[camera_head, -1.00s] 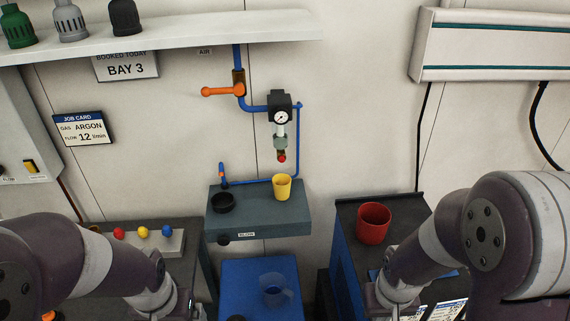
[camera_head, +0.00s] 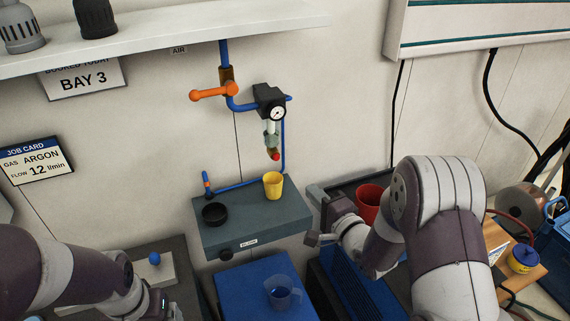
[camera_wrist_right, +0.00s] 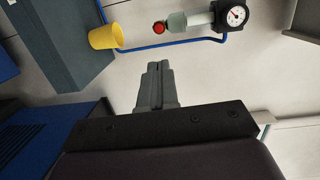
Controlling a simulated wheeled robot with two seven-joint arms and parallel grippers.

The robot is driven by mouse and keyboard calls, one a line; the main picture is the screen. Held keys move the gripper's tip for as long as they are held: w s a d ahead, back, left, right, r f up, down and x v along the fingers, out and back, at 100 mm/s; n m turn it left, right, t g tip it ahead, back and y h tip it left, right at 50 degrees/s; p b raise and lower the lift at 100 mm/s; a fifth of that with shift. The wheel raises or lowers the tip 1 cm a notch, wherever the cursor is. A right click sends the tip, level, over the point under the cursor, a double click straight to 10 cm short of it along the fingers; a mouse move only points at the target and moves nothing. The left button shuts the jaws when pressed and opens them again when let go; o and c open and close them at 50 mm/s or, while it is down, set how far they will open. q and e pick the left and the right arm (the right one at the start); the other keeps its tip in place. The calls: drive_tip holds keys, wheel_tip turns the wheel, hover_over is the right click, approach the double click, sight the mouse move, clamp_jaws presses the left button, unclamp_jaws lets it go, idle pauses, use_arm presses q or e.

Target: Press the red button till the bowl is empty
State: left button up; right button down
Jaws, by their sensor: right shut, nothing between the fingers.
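The red button (camera_head: 275,155) is a small round knob at the bottom of the filter unit under the gauge; it also shows in the right wrist view (camera_wrist_right: 159,27). The pale bowl (camera_head: 270,140) sits just above it; its contents are too small to make out. A yellow cup (camera_head: 273,184) stands below the button on a grey wall shelf (camera_head: 262,228). My right gripper (camera_head: 311,240) is shut and empty, right of the shelf, lower than the button and apart from it. Its shut fingers show in the right wrist view (camera_wrist_right: 154,84). My left gripper is below the frame edge.
A black dish (camera_head: 214,214) stands left on the shelf. An orange-handled valve (camera_head: 213,92) and blue pipes run along the wall. A clear jug (camera_head: 282,293) stands on a blue surface below. A red mug (camera_head: 369,203) is behind my right arm.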

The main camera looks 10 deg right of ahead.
sight(277, 159)
drive_tip(key=p+x, duration=0.1)
drive_tip(key=x, duration=0.3)
drive_tip(key=p+x, duration=0.2)
drive_tip(key=x, duration=0.3)
drive_tip(key=p+x, duration=0.2)
drive_tip(key=x, duration=0.2)
drive_tip(key=shift+w+a, duration=0.1)
drive_tip(key=shift+a, duration=0.4)
drive_tip(key=shift+w+f, duration=0.1)
drive_tip(key=shift+w, duration=0.35)
use_arm(q)
drive_tip(key=r, duration=0.5)
drive_tip(key=shift+w+a, duration=0.1)
drive_tip(key=shift+a, duration=0.2)
use_arm(e)
drive_tip(key=shift+a, duration=0.1)
drive_tip(key=shift+w+f, duration=0.1)
